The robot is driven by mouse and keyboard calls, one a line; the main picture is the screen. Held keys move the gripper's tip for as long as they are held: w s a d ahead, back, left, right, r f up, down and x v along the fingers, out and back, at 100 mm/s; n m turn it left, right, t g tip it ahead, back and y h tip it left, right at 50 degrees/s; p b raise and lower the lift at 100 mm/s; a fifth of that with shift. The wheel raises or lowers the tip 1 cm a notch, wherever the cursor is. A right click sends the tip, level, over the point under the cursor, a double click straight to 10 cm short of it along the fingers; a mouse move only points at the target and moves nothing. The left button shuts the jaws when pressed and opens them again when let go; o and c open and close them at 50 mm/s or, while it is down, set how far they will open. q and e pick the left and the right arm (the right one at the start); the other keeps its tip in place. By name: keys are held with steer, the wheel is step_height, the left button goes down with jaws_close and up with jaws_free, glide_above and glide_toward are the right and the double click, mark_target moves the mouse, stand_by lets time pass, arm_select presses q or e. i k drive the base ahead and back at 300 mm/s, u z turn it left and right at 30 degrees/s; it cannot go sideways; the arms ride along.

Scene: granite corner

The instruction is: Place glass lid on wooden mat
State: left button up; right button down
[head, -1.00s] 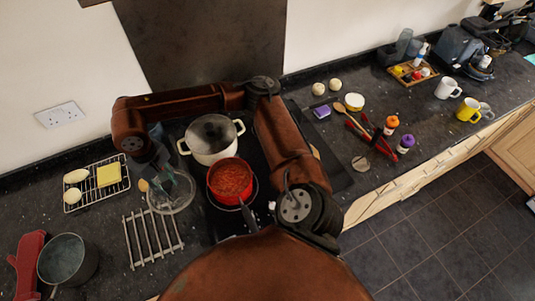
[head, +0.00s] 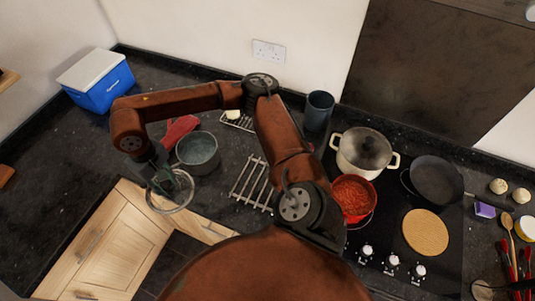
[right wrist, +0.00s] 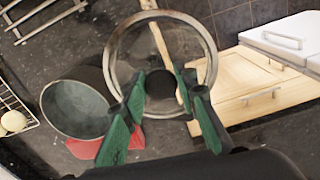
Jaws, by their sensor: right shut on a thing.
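The glass lid (head: 184,196), clear with a pale metal rim, is held by my right gripper (head: 160,180). In the right wrist view the green fingers (right wrist: 161,88) are closed at the dark knob at its centre, and the lid's rim (right wrist: 209,48) circles them. The lid hangs over the front edge of the counter, left of the hob. The round tan wooden mat (head: 425,232) lies bare on the right of the hob, in front of a dark frying pan, well to the right of the lid. My left gripper is not in view.
A grey saucepan (head: 198,150) and red oven mitt (head: 178,131) stand behind the lid. A blue cooler box (head: 98,84) is at left.

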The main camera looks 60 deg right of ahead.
mark_target(426, 232)
steer(key=u, duration=0.2)
steer(key=k, duration=1.3)
steer(key=z, duration=1.65)
